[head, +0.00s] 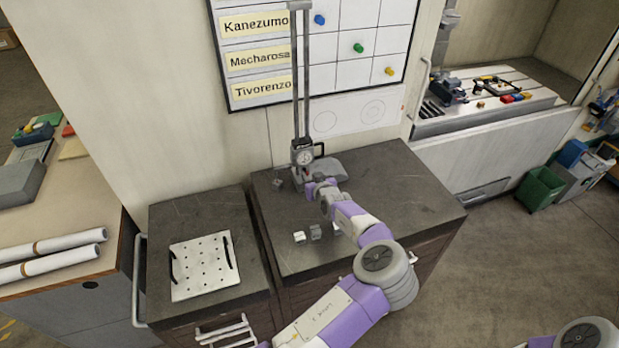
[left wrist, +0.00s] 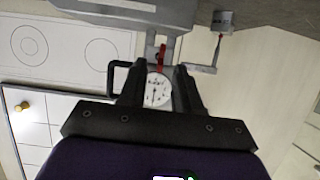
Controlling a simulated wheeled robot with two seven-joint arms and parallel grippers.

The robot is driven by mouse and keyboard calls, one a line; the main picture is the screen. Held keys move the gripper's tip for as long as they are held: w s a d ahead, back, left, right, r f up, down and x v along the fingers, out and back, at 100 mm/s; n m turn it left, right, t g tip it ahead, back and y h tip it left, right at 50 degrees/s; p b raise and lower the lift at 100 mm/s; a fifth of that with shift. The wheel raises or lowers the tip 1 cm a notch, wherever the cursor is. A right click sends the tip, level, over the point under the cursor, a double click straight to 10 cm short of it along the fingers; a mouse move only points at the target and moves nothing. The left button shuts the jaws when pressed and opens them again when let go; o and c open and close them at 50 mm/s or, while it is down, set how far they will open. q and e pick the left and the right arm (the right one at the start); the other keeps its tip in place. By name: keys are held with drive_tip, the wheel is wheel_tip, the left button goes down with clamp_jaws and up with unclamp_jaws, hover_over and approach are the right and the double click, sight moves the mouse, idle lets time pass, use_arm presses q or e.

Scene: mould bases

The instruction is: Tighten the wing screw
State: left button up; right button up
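A height gauge with a round dial (head: 303,156) stands at the back of the dark cabinet top, on a grey base (head: 328,170). Its dial (left wrist: 158,90) also shows in the left wrist view, upside down, with a red part (left wrist: 161,54) beside it. I cannot clearly make out the wing screw in either view. My left gripper (head: 312,187) is just in front of the gauge, below its dial. In the left wrist view my left gripper (left wrist: 160,70) has its fingers apart, with the dial seen between them. Whether they touch the gauge is unclear. My right gripper is not in view.
Small metal blocks (head: 299,237) lie near the front of the cabinet top. A perforated white plate (head: 201,266) lies on the lower cabinet at left. The gauge's tall column (head: 301,80) rises before a wall board (head: 250,101). The cabinet top's right side is clear.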

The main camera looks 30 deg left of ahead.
use_arm(q)
drive_tip(key=v, duration=0.5)
drive_tip(key=shift+b, duration=0.3)
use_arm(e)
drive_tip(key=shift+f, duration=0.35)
use_arm(q)
drive_tip(key=shift+w+f, duration=0.1)
